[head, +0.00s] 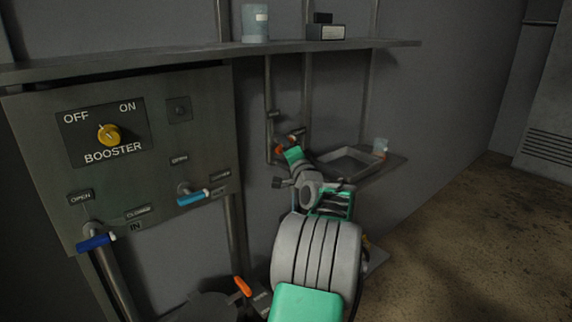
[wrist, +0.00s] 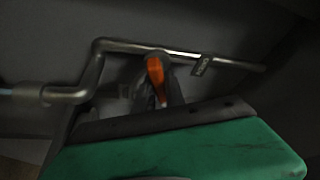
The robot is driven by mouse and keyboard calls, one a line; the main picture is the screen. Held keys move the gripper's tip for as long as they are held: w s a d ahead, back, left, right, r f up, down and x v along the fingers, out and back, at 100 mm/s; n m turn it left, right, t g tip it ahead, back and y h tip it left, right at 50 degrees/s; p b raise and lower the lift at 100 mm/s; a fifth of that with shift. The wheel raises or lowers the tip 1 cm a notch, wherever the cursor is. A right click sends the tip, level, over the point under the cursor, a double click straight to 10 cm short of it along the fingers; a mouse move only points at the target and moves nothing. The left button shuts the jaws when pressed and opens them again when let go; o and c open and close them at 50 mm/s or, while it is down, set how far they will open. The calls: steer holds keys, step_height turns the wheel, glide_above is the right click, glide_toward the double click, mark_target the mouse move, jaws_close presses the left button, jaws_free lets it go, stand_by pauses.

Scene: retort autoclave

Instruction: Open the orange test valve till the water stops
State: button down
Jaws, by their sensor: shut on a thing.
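The orange test valve handle (wrist: 155,70) stands between the dark fingers of my gripper (wrist: 157,92) in the wrist view, in front of a bent metal pipe (wrist: 72,95). My gripper is shut on this handle. In the head view a bit of the orange handle (head: 279,149) shows at the far end of my arm, beside the green part of my gripper (head: 291,154). My gripper hides most of the valve there. I cannot make out any running water in either view.
Left is the booster panel (head: 150,110) with two blue valve handles. Another orange handle (head: 243,286) is lower down. A shelf (head: 200,56) runs above. Floor at right is clear.

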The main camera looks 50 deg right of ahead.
steer(key=f+n+t+b, duration=0.1)
steer(key=n+b, duration=0.2)
steer(key=b, duration=0.3)
steer(key=shift+f, duration=0.2)
steer(key=n+t+b, duration=0.1)
steer(key=n+b, duration=0.1)
steer(key=b, duration=0.1)
steer(key=n+t+y+b, duration=0.1)
steer(key=n+b, duration=0.2)
steer(key=shift+r+y, duration=0.15)
steer(key=shift+y, duration=0.15)
steer(key=n+b, duration=0.1)
steer(key=n+t+y+b, duration=0.1)
steer(key=n, duration=0.1)
steer(key=n+y+b, duration=0.1)
steer(key=shift+r+n+t, duration=0.25)
steer(key=shift+n+t, duration=0.05)
steer(key=shift+n, duration=0.1)
steer(key=shift+r+n+t+y+b, duration=0.15)
steer(key=shift+n+y+b, duration=0.35)
steer(key=shift+n, duration=0.6)
steer(key=shift+r+n+t+y+b, duration=0.15)
steer(key=shift+n+y+b, duration=0.15)
steer(key=shift+n+y, duration=0.55)
steer(key=shift+n, duration=0.55)
steer(key=c, duration=1.4)
jaws_free()
steer(key=shift+s, duration=0.15)
steer(key=v, duration=0.7)
steer(key=shift+s+f, duration=0.25)
